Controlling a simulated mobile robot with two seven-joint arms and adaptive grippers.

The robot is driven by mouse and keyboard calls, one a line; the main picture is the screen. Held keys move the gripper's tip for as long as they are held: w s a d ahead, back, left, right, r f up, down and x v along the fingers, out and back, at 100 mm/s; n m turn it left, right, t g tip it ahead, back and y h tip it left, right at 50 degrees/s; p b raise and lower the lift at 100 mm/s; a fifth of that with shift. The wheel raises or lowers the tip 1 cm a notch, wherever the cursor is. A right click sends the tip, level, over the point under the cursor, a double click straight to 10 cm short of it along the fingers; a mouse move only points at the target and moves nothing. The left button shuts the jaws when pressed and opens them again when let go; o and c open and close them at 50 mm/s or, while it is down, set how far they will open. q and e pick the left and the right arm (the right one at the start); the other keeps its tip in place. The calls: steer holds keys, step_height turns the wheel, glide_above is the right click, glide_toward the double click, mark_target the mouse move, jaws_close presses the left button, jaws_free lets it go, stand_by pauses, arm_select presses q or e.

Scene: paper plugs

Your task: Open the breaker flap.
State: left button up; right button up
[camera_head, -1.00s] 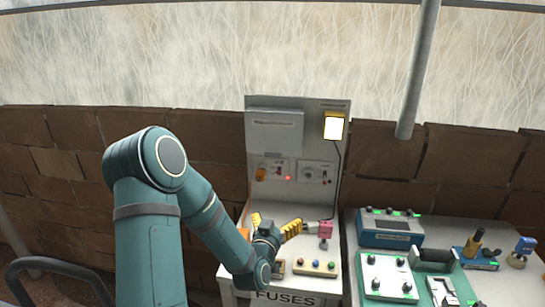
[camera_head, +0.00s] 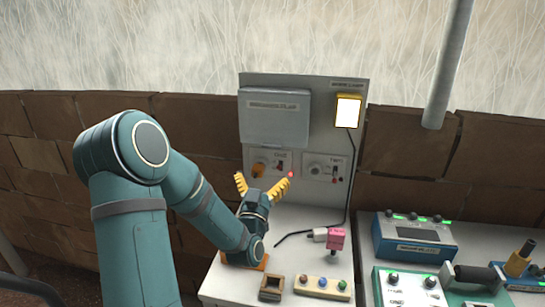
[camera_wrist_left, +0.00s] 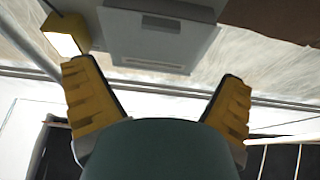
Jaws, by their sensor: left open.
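The breaker flap (camera_head: 274,118) is a grey, closed cover with a labelled strip, on the upper left of the upright grey panel (camera_head: 318,95). In the left wrist view the flap (camera_wrist_left: 158,40) shows upside down, ahead of and between the fingers. My left gripper (camera_head: 261,186) has yellow fingers spread wide and empty. It points up in front of the lower panel, below the flap and apart from it. In the left wrist view its fingers (camera_wrist_left: 160,100) are open with nothing between them. My right gripper is not in view.
A lit lamp (camera_head: 348,110) sits right of the flap, its cable hanging down. Devices crowd the right table.

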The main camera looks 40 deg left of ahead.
mark_target(271, 147)
arm_select(q)
steer(key=x, duration=0.8)
steer(key=f+p+x, duration=0.1)
steer(key=x, duration=0.3)
steer(key=shift+w+a+r, duration=0.1)
steer(key=shift+w, duration=0.2)
steer(key=shift+s, duration=0.1)
steer(key=c, duration=1.3)
